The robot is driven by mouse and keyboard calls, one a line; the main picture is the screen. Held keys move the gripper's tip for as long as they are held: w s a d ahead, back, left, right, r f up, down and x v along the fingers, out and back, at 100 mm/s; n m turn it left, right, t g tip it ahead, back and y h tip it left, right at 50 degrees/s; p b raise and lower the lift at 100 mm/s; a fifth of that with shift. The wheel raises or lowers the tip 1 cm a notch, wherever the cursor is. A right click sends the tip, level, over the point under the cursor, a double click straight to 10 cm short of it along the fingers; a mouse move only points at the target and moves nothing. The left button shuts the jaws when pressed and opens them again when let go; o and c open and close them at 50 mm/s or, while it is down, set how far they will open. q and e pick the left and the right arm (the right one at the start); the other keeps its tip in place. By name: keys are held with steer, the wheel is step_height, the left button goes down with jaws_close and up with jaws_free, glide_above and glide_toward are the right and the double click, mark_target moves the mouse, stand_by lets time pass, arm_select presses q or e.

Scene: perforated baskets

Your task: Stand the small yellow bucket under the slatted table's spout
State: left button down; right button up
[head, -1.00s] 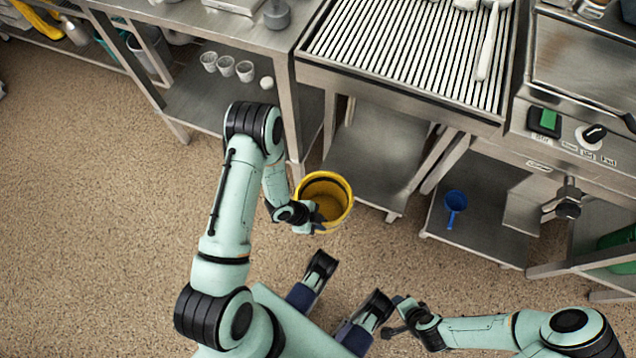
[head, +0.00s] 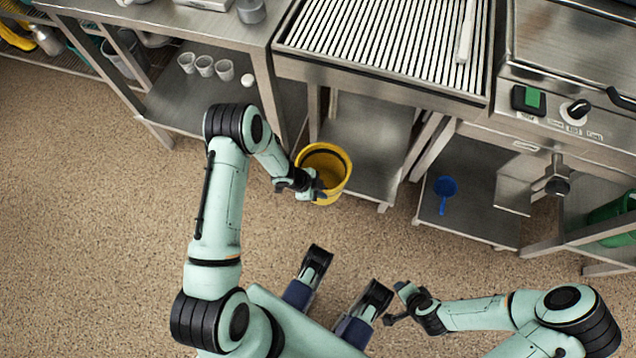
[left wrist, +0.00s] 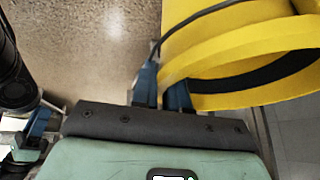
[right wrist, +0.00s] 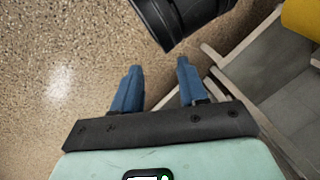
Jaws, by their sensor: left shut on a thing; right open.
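The small yellow bucket (head: 325,160) is upright with its open top showing, held in front of the slatted table (head: 385,42). My left gripper (head: 314,188) is shut on the near side of the bucket. In the left wrist view the blue fingers (left wrist: 165,88) sit at the rim of the yellow bucket (left wrist: 225,55). The slatted table has a bare lower shelf (head: 365,145). I cannot make out its spout. My right gripper (head: 398,303) is open and empty above the floor; its blue fingers (right wrist: 155,82) stand apart in the right wrist view.
A steel table on the left holds several white cups (head: 205,66) on its lower shelf. On the right, a blue scoop (head: 445,190) lies on the low shelf under a machine with a green switch (head: 530,98). A green container (head: 612,220) stands far right. The floor in front is clear.

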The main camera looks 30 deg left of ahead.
arm_select(q)
steer(key=w+a+f+b, duration=0.2)
steer(key=w+b, duration=0.5)
steer(key=w, duration=0.6)
steer(key=shift+a, duration=0.6)
arm_select(e)
steer(key=s+d+f+g, duration=0.2)
steer(key=s+f+g, duration=0.1)
steer(key=s+f, duration=0.6)
steer(key=shift+d+f+m, duration=0.3)
steer(key=shift+f+m, duration=0.05)
steer(key=shift+m, duration=0.05)
arm_select(q)
steer(key=shift+f, duration=0.6)
arm_select(e)
steer(key=shift+w+f, duration=0.15)
steer(key=shift+f, duration=0.05)
arm_select(q)
steer(key=c, duration=1.1)
jaws_free()
